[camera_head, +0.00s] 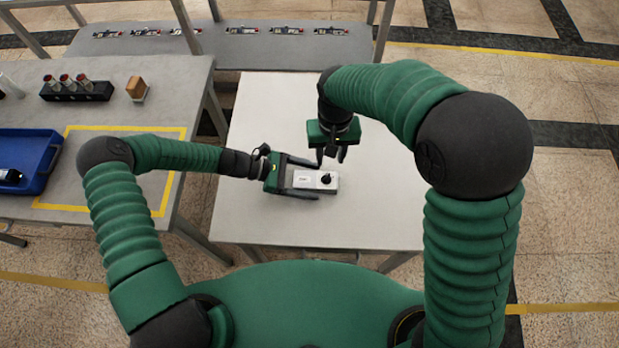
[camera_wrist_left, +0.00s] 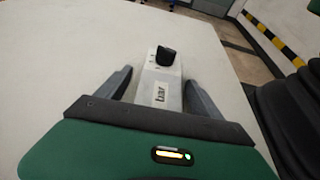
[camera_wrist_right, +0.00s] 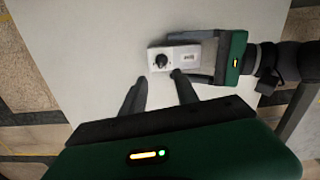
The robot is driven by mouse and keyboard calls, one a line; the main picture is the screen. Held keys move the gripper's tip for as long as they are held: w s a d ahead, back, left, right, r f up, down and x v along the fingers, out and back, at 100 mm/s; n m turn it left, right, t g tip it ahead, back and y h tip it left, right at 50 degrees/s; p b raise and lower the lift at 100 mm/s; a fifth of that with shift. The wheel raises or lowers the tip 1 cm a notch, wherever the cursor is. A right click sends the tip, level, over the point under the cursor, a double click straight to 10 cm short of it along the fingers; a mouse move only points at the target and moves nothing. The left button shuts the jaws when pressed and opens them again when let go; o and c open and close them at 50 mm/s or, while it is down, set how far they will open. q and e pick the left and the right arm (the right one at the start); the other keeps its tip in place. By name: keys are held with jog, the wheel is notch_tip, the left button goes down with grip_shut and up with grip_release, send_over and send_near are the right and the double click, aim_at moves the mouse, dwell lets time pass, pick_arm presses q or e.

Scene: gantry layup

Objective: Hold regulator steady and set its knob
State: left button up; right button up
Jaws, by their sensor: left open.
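The regulator (camera_head: 306,179) is a small light-grey block lying on the white table, with a label and a black knob (camera_head: 326,179) at its right end. My left gripper (camera_head: 314,178) is open around the regulator, one finger along each long side. The left wrist view shows the regulator (camera_wrist_left: 161,85) between the fingers, with gaps, and its knob (camera_wrist_left: 165,55) beyond the fingertips. My right gripper (camera_head: 331,158) is open and empty, pointing down behind the regulator. In the right wrist view the knob (camera_wrist_right: 161,61) lies beyond the open fingers (camera_wrist_right: 160,82).
The white table (camera_head: 260,110) is otherwise clear. A grey bench at left carries a blue tray (camera_head: 40,150), a black rack (camera_head: 75,92) with red-topped items and a brown block (camera_head: 137,88). A back bench (camera_head: 220,50) holds several small parts.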

aim_at(329, 178)
pick_arm(q)
jog(key=shift+a, duration=0.45)
jog(key=c, duration=0.4)
jog(key=shift+c, duration=1.3)
jog(key=shift+d, duration=0.4)
grip_shut()
jog(key=shift+a, duration=0.1)
pick_arm(e)
jog(key=shift+a, duration=0.1)
jog(key=shift+c, duration=0.5)
pick_arm(q)
jog(key=shift+a, duration=0.2)
jog(key=shift+d, duration=0.1)
pick_arm(e)
jog(key=f+m, duration=0.2)
jog(key=f, duration=0.1)
jog(key=f+m, duration=0.2)
jog(key=f, duration=0.1)
jog(key=f+m, duration=0.2)
jog(key=f, duration=0.2)
jog(key=shift+d, duration=0.35)
